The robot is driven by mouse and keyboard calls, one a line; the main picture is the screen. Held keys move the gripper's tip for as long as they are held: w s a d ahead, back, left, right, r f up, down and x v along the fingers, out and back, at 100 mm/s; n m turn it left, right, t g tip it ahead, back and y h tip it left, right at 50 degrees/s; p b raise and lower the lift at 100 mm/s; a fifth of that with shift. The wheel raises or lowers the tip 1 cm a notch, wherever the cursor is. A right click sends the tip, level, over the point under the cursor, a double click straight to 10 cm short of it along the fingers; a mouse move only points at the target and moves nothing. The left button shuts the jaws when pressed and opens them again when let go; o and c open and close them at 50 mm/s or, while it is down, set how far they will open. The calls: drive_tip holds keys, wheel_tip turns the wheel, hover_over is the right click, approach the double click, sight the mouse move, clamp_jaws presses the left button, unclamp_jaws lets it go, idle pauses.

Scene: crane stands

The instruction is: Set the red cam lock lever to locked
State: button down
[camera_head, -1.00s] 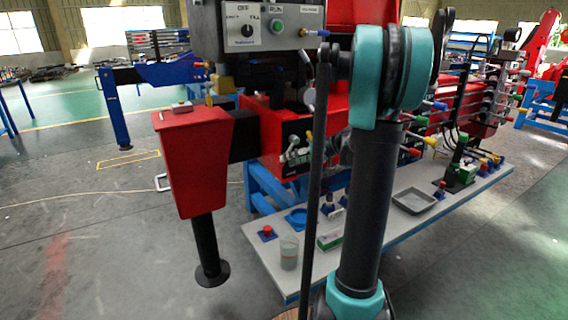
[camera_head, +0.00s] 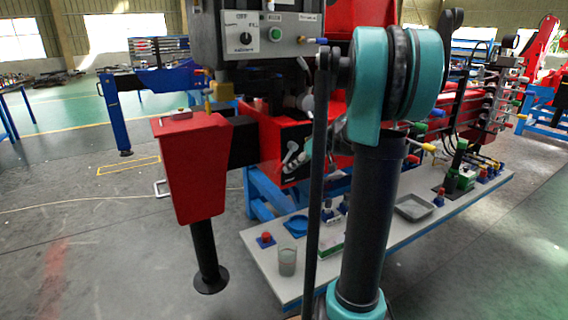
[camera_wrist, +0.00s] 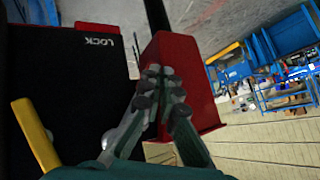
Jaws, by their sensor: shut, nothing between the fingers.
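My gripper (camera_wrist: 158,85) is shut and empty in the wrist view, its fingertips together in front of a red tapered housing (camera_wrist: 182,70). A black plate with a white LOCK label (camera_wrist: 99,41), upside down, lies to the left of the fingers. A yellow bar (camera_wrist: 35,135) stands at lower left, apart from the fingers. I cannot clearly make out the red cam lock lever; a small red piece (camera_head: 180,114) sits on top of the red leg housing (camera_head: 192,165) in the head view. In that view my arm covers much of the right middle, and I cannot make out the gripper.
A control box (camera_head: 262,32) with a green button hangs above the red stand. A low grey bench (camera_head: 415,232) with a tray (camera_head: 414,207), a glass beaker (camera_head: 287,262) and small parts stands below. The floor at left is mostly clear.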

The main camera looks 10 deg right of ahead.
drive_tip(key=a+r+n+g+h, duration=0.1)
drive_tip(key=a+r+n+h, duration=0.35)
drive_tip(key=r+n, duration=0.35)
drive_tip(key=a+r+n+g+h, duration=0.2)
drive_tip(key=a+r+n+h, duration=0.25)
drive_tip(key=n, duration=0.55)
drive_tip(key=shift+w+d+f, duration=0.5)
drive_tip(key=shift+d+f, duration=0.2)
drive_tip(key=shift+f, duration=1.2)
drive_tip(key=shift+w+d+f, duration=0.5)
drive_tip(key=shift+d+f, duration=0.25)
drive_tip(key=shift+f, duration=1.1)
drive_tip(key=shift+w+d+f, duration=0.5)
drive_tip(key=shift+d+f, duration=0.2)
drive_tip(key=shift+f, duration=1.2)
